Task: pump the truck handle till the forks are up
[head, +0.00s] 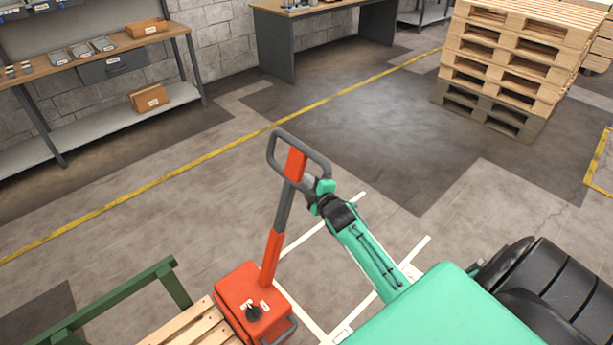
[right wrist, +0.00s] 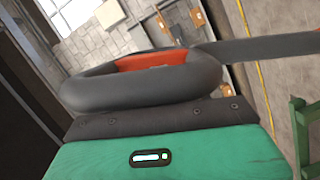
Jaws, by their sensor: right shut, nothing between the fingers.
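The pallet truck has an orange-red pump body (head: 250,305) and a tiller (head: 272,257) ending in a grey loop handle (head: 285,137) with a red centre. The tiller leans slightly right of upright. My right gripper (head: 318,190) is at the lower right of the loop, touching or very near it; it is shut with nothing held. In the right wrist view the loop handle (right wrist: 140,88) lies right across the front of the gripper, hiding the fingertips. The forks are not visible, so their height cannot be told. My left gripper is out of view.
A wooden slatted pallet (head: 185,328) and a green rail (head: 100,302) are left of the truck. White floor lines (head: 313,233) run by the truck. A workbench (head: 90,65) stands back left, a pallet stack (head: 510,60) back right. The floor between is clear.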

